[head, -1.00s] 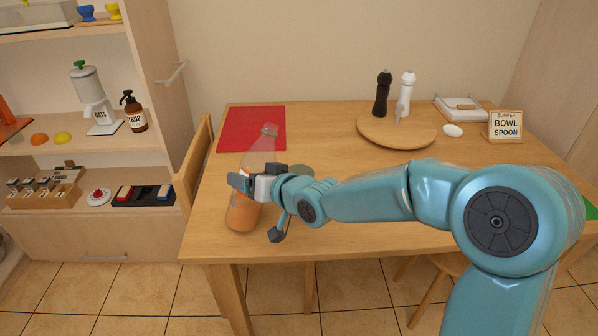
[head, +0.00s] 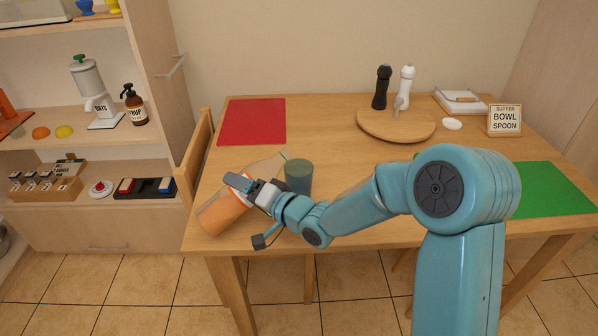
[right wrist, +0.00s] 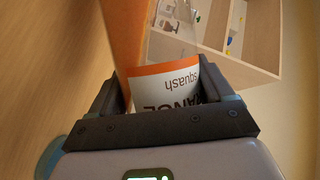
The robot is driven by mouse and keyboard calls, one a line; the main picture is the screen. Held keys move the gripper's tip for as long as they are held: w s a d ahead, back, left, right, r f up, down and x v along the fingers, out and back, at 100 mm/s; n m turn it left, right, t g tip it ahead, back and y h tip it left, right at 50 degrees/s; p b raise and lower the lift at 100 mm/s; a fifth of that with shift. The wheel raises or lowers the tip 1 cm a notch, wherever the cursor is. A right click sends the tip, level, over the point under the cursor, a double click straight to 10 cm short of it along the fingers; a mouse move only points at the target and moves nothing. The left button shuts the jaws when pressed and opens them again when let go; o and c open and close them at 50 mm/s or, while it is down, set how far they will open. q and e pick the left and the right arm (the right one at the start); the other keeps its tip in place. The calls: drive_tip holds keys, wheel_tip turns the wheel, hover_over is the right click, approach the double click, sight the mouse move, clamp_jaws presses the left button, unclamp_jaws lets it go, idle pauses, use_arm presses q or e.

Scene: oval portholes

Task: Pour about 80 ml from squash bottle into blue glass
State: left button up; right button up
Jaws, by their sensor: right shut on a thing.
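The squash bottle (head: 222,213) is clear with orange liquid, near the table's front left corner. It is tilted well over, its base low at the left and its neck pointing up and right toward the glass. My right gripper (head: 243,186) is shut on it; in the right wrist view the jaws (right wrist: 170,95) flank the bottle's orange and white label (right wrist: 172,88). The blue glass (head: 298,178) stands upright on the table just right of the bottle's neck. I cannot tell whether liquid is in the glass or flowing. My left gripper is not in view.
A red mat (head: 252,121) lies behind the bottle and a green mat (head: 548,190) at the right. A round wooden board (head: 385,130) with two mills stands at the back. A chair (head: 196,155) is at the left edge. The table's middle is clear.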

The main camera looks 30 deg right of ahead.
sight(244, 175)
drive_tip(key=shift+w+a+m, duration=0.1)
drive_tip(key=shift+a+m, duration=0.05)
drive_tip(key=shift+m, duration=0.15)
drive_tip(key=shift+a+r+m+t, duration=0.15)
drive_tip(key=shift+r+m+t, duration=0.15)
drive_tip(key=shift+r+m, duration=0.2)
drive_tip(key=shift+r+m+y+p, duration=0.3)
drive_tip(key=shift+r+p, duration=0.05)
drive_tip(key=shift+r, duration=0.1)
drive_tip(key=shift+d+r+m+t, duration=0.3)
drive_tip(key=shift+d+r+m, duration=0.1)
drive_tip(key=shift+r+m, duration=0.1)
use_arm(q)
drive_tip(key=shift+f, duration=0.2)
use_arm(e)
drive_tip(key=shift+m, duration=0.4)
use_arm(q)
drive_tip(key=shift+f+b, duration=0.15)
drive_tip(key=shift+b, duration=0.2)
use_arm(e)
drive_tip(key=shift+r+m+t, duration=0.1)
drive_tip(key=shift+m+t, duration=0.2)
drive_tip(key=shift+m, duration=0.1)
drive_tip(key=shift+r, duration=0.35)
drive_tip(key=shift+a+r+m, duration=0.1)
drive_tip(key=shift+a+m, duration=0.2)
drive_tip(key=shift+m, duration=0.1)
